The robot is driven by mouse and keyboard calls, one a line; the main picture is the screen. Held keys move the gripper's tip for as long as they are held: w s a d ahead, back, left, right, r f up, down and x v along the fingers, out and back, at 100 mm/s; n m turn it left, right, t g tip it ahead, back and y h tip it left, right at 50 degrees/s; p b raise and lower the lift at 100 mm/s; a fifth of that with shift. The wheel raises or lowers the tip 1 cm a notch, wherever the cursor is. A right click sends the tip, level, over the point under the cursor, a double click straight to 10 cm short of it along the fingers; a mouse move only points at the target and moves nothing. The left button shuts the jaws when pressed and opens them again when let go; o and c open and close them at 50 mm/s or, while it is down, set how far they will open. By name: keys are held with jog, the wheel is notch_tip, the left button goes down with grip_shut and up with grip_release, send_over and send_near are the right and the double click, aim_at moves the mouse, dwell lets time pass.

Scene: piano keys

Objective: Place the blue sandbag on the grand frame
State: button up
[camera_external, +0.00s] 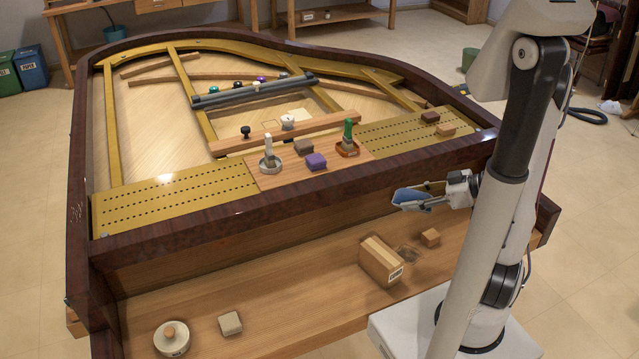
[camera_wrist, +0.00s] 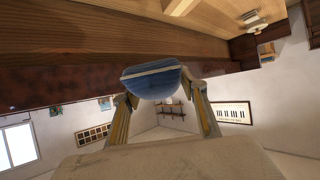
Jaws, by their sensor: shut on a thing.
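The blue sandbag (camera_external: 411,198) is held in my gripper (camera_external: 428,196), in front of the piano's near wall at the right and above the wooden shelf. In the wrist view the blue sandbag (camera_wrist: 152,80) sits between the two fingertips of my gripper (camera_wrist: 158,98), with a pale seam along its upper edge. The grand frame (camera_external: 175,193) is gold with rows of holes, inside the dark wooden rim (camera_external: 270,205). The sandbag is apart from the frame, on the outer side of the rim.
A wooden board on the frame carries a purple block (camera_external: 316,161), a brown block (camera_external: 303,146), a white-handled tool (camera_external: 268,155) and a green-handled tool (camera_external: 348,138). A cardboard box (camera_external: 380,261) and small blocks lie on the shelf (camera_external: 290,285). The left gold plate is clear.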

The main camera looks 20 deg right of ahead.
notch_tip(320, 180, down, 12)
dwell(0.6)
jog(key=shift+f, duration=0.25)
dwell(0.4)
send_over(404, 252)
jog(key=s+a, duration=0.2)
jog(key=shift+d+f, duration=0.1)
jog(key=shift+f, duration=2.65)
jog(key=shift+f, duration=2.1)
jog(key=shift+f, duration=0.15)
jog(key=o, duration=1.4)
